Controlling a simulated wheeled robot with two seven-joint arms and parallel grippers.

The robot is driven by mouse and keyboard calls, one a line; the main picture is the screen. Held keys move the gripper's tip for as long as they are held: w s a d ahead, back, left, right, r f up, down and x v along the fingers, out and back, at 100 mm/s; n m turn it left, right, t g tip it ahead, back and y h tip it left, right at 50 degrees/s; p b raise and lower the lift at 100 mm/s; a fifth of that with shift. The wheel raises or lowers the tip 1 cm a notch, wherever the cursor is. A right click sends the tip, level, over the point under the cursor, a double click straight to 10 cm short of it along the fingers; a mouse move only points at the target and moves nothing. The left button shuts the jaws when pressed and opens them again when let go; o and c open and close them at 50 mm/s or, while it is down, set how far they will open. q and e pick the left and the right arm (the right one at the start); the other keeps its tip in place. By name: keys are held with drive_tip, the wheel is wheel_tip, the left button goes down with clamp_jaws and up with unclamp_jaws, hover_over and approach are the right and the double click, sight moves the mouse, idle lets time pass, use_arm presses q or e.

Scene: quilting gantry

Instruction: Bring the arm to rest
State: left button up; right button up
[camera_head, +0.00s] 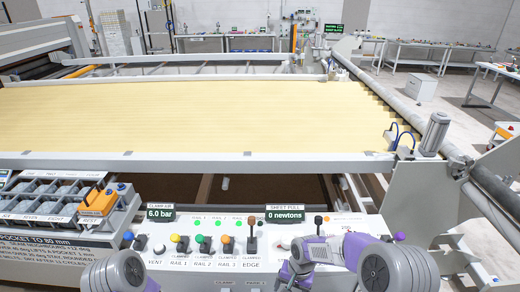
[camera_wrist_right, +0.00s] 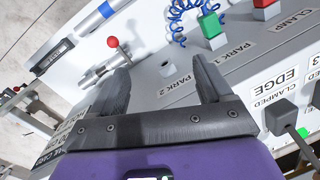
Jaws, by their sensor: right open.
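My right gripper (camera_wrist_right: 166,72) is open, and nothing is seen between its two dark fingers in the right wrist view. In the head view my right arm comes in low from the right, with its purple wrist and gripper end (camera_head: 300,262) in front of the console (camera_head: 190,258), near the EDGE lever (camera_head: 251,240). In the right wrist view the gripper is over a pale panel with PARK 1 and PARK 2 labels, and the dark knob (camera_wrist_right: 280,117) beside the EDGE label is right of the fingers. Only part of my left arm shows at bottom left; its gripper is out of frame.
A red-balled lever (camera_wrist_right: 112,42) and a green block (camera_wrist_right: 210,25) stand beyond the fingers. The console carries several levers and displays reading 6.0 bar and 0 newtons. The yellow quilted sheet (camera_head: 200,110) lies behind the front rail (camera_head: 200,161). A compartmented tray (camera_head: 50,195) is left.

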drive_tip(key=s+f+y, duration=0.1)
drive_tip(key=s+f, duration=0.7)
drive_tip(key=s, duration=0.2)
drive_tip(key=s+f+n+t+y+b, duration=0.1)
drive_tip(key=s+f, duration=0.6)
drive_tip(key=s, duration=0.3)
drive_tip(key=shift+s+f+y, duration=0.25)
drive_tip(key=shift+f+y, duration=0.05)
drive_tip(key=shift+f, duration=0.05)
drive_tip(key=shift+c, duration=0.4)
